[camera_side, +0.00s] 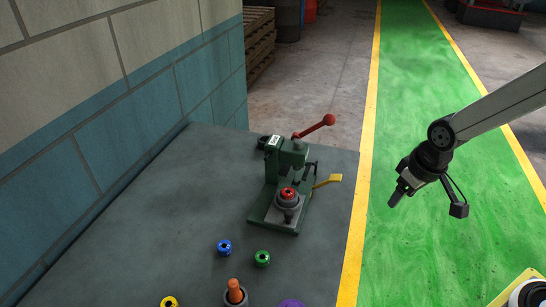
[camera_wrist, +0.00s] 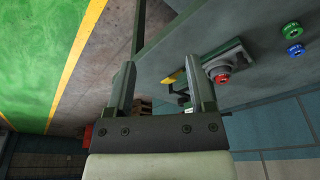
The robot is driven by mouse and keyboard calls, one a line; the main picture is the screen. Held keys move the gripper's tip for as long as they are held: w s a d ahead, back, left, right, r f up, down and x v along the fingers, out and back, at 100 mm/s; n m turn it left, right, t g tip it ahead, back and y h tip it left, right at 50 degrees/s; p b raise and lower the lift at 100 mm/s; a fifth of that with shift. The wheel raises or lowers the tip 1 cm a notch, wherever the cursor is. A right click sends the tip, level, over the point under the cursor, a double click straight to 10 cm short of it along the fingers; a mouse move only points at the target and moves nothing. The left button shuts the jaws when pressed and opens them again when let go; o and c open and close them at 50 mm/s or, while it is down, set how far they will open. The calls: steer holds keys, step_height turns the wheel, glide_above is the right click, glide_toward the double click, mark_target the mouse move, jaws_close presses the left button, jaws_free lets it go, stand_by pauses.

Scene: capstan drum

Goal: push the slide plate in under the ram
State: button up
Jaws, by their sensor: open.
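The green press (camera_side: 285,165) stands on the grey table, with a red-knobbed lever (camera_side: 318,127) at its top. A light grey slide plate (camera_side: 274,214) lies at the front of the press base, out in front of the press head. A red spool (camera_side: 288,194) sits on it; the spool also shows in the wrist view (camera_wrist: 222,76). A yellow handle (camera_side: 328,181) sticks out to the right of the press. The ram itself is hard to make out. My gripper (camera_side: 394,201) is open and empty, off to the right of the press and apart from it.
Blue (camera_side: 224,247) and green (camera_side: 262,258) spools stand in front of the press. An orange peg (camera_side: 234,287), a yellow spool (camera_side: 169,302) and a purple piece (camera_side: 291,303) are nearer. A block wall (camera_side: 130,85) borders the table's left; the space around my gripper is clear.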

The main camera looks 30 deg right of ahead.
steer(key=w+a+n+g, duration=0.1)
steer(key=w+a+n, duration=0.1)
steer(key=w+a, duration=0.65)
steer(key=n+g, duration=0.1)
steer(key=n, duration=0.2)
glide_above(288, 211)
step_height(288, 211, down, 3)
steer(key=shift+r, duration=0.2)
steer(key=shift+f, duration=0.1)
steer(key=shift+f, duration=3.8)
jaws_close()
